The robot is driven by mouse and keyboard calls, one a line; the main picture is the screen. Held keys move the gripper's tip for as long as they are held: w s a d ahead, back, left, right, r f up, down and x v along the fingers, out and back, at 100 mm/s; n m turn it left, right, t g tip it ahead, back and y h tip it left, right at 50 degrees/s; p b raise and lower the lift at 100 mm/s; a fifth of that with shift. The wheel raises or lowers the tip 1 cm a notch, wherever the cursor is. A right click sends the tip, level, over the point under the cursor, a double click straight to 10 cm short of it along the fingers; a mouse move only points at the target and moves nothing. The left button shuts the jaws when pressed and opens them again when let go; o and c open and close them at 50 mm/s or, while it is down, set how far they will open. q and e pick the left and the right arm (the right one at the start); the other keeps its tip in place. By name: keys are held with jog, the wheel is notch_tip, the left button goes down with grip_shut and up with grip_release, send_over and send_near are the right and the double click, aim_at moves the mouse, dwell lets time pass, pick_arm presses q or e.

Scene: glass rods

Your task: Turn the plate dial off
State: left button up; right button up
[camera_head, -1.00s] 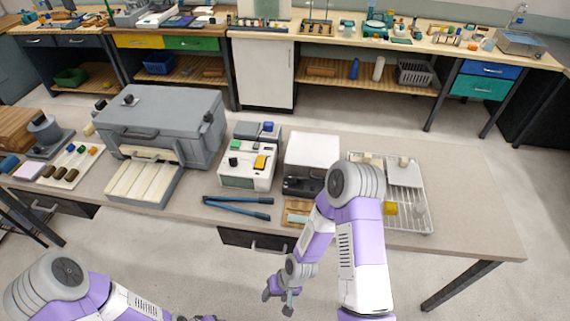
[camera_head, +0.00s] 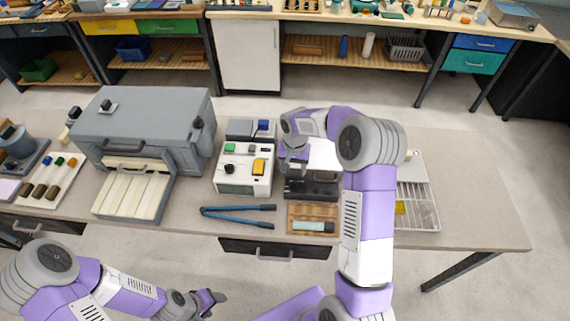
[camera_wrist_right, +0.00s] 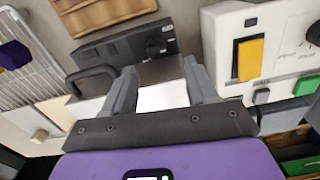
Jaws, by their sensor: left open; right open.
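A device with a white top plate (camera_wrist_right: 163,98) and a dark front panel (camera_head: 312,188) stands right of centre on the bench. A black dial (camera_wrist_right: 155,48) shows on that panel (camera_wrist_right: 115,55) in the right wrist view; I cannot read its setting. My right gripper (camera_head: 293,158) is open and empty above the device. In the wrist view its fingers (camera_wrist_right: 160,70) are spread over the white top, apart from the dial. My left gripper (camera_head: 212,300) is open and empty, low in front of the bench.
A white control box (camera_head: 245,168) with a yellow switch stands left of the device. A wooden tray (camera_head: 312,209) lies in front, blue-handled pliers (camera_head: 238,213) front left, and a wire rack (camera_head: 425,215) right. A large grey machine (camera_head: 150,120) fills the left. The right bench end is clear.

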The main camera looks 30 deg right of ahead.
aim_at(294, 181)
jog(key=shift+w+d+r, duration=0.2)
jog(key=shift+d+r, duration=0.05)
jog(key=shift+d, duration=0.05)
jog(key=f, duration=0.5)
jog(key=shift+s+f, duration=0.35)
jog(key=shift+f, duration=0.6)
jog(key=c, duration=1)
jog(key=shift+w+n, duration=0.1)
jog(key=shift+n, duration=0.3)
jog(key=shift+c, duration=0.2)
jog(key=shift+a, duration=0.1)
